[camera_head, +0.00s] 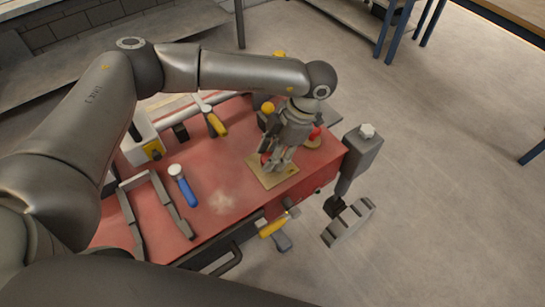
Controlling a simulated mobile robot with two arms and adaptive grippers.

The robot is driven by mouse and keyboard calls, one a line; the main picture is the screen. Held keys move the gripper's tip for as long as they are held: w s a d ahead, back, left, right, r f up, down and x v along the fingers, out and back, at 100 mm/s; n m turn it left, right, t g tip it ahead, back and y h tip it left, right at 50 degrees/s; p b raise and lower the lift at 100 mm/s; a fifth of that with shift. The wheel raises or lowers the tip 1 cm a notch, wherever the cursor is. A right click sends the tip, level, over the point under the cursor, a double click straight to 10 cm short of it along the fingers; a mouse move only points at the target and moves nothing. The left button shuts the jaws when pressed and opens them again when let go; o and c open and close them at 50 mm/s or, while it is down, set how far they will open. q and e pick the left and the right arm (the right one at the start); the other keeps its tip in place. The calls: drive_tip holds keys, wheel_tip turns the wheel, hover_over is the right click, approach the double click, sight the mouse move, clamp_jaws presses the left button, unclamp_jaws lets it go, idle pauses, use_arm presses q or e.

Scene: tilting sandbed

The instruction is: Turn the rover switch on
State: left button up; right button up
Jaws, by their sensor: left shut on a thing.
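My left gripper (270,162) reaches down from my left arm over a tan board (286,179) on a red bench top (225,165). It is shut on a small red part at the board, mostly hidden by the fingers. I cannot make out the shape of that part or whether it is the rover switch. Another red knob (316,133) sits on a small tan base to the right of the gripper. My right gripper is not in view.
A blue-handled tool (183,187), a yellow-handled tool (217,124) and a white box (141,143) are on the bench.

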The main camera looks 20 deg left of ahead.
use_arm(q)
drive_tip(key=shift+m, duration=0.4)
drive_tip(key=o, duration=1)
drive_tip(key=v, duration=1.2)
drive_tip(key=shift+s+d, duration=0.15)
drive_tip(key=shift+d, duration=0.05)
